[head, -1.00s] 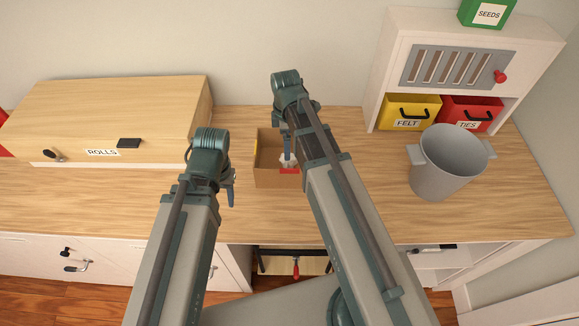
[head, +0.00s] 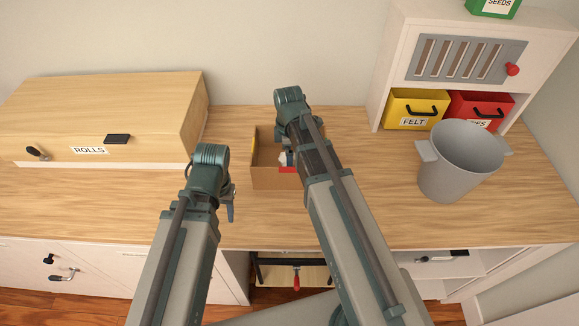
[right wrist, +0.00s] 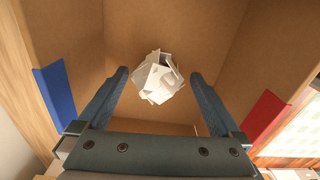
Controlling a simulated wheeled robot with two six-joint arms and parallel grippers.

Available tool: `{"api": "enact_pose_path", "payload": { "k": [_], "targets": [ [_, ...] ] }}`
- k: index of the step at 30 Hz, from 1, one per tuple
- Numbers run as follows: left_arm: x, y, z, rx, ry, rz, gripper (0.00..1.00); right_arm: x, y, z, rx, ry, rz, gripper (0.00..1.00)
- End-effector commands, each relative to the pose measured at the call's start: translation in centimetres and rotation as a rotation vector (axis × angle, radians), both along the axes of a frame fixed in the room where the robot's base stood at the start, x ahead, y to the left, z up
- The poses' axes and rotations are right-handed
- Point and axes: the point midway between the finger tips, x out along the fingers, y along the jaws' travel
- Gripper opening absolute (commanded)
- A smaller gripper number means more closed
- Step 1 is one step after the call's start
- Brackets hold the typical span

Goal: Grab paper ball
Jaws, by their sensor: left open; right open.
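The paper ball (right wrist: 158,78) is white and crumpled. It lies inside an open cardboard box (head: 262,179) on the wooden counter. In the head view the ball (head: 283,157) shows only in part, beside my right arm. My right gripper (right wrist: 160,75) is open, its two fingers reaching into the box with the ball between or just beyond their tips. I see no clear contact with the ball. My left gripper (head: 231,205) is open and empty, above the counter to the left of the box.
Blue (right wrist: 55,92) and red (right wrist: 264,118) patches mark the box walls. A grey bucket (head: 447,180) stands at right, before a white cabinet with yellow FELT (head: 402,112) and red bins. A wooden ROLLS cabinet (head: 130,150) stands at left. Counter between is clear.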

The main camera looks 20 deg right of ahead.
Motion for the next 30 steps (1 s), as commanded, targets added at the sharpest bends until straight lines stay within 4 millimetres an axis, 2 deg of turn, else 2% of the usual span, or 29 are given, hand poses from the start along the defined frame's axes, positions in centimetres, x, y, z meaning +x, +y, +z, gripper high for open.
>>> {"api": "enact_pose_path", "payload": {
  "k": [1,9,22,30],
  "targets": [
    [0.0,0.0,-0.73,0.0,0.0,0.0,0.5,0.0,0.02,-0.73,0.0,0.0,0.0,1.0],
    [0.0,0.0,-0.55,0.0,0.0,0.0,0.5,0.0,0.02,-0.56,0.0,0.0,0.0,0.98],
    [0.0,0.0,-0.56,0.0,0.0,0.0,0.5,0.0,0.02,-0.56,0.0,0.0,0.0,0.21],
    [0.0,0.0,-0.46,0.0,0.0,0.0,0.5,0.0,0.02,-0.46,0.0,0.0,0.0,0.2]
  ]
}}
